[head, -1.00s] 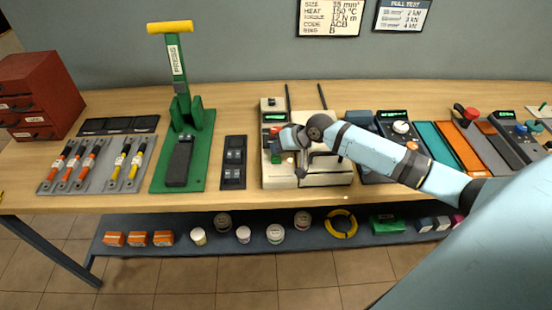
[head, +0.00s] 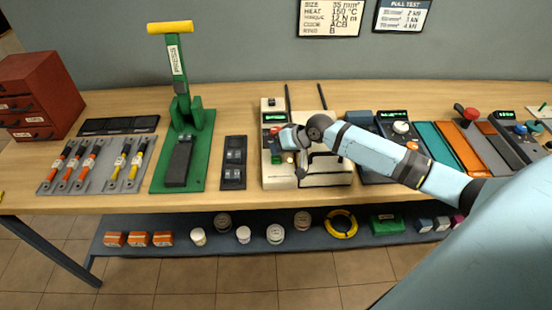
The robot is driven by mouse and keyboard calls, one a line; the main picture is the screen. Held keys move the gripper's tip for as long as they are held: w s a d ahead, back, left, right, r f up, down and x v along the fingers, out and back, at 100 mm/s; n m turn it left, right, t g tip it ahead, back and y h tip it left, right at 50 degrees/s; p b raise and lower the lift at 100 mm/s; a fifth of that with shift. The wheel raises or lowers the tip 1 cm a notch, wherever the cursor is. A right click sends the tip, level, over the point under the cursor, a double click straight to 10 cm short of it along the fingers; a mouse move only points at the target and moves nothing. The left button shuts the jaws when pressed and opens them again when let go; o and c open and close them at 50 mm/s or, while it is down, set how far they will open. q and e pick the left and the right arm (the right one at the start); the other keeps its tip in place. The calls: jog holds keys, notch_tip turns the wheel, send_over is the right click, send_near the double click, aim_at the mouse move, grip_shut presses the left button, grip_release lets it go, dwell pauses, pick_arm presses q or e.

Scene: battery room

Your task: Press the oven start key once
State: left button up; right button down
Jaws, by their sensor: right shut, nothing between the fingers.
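A cream machine (head: 327,178), which looks like the oven, stands at the middle of the bench with a small lit display and keys on its left panel. A green key (head: 276,160) shows low on that panel, and a red part shows higher up. My right arm comes in from the right, and my right gripper (head: 284,140) is over this left panel, shut and empty. The hand covers part of the panel, and I cannot tell whether its fingertips touch a key. My left gripper is not in view.
A green press (head: 180,140) with a yellow handle and a dark socket tray (head: 233,162) stand left of the machine. A grey device (head: 365,120) with a display stands close on its right. Two dark rods rise behind it. A lower shelf (head: 175,245) holds tins and boxes.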

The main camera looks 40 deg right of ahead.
jog(key=shift+f, duration=0.1)
dwell(0.5)
jog(key=shift+f, duration=0.25)
jog(key=shift+f, duration=0.25)
dwell(0.4)
jog(key=shift+s+a+f, duration=0.15)
jog(key=shift+s+f, duration=0.25)
jog(key=shift+f, duration=0.3)
dwell(0.5)
jog(key=shift+w+r+p, duration=0.15)
jog(key=shift+r+p, duration=0.3)
jog(key=shift+p, duration=0.45)
jog(key=shift+r, duration=0.1)
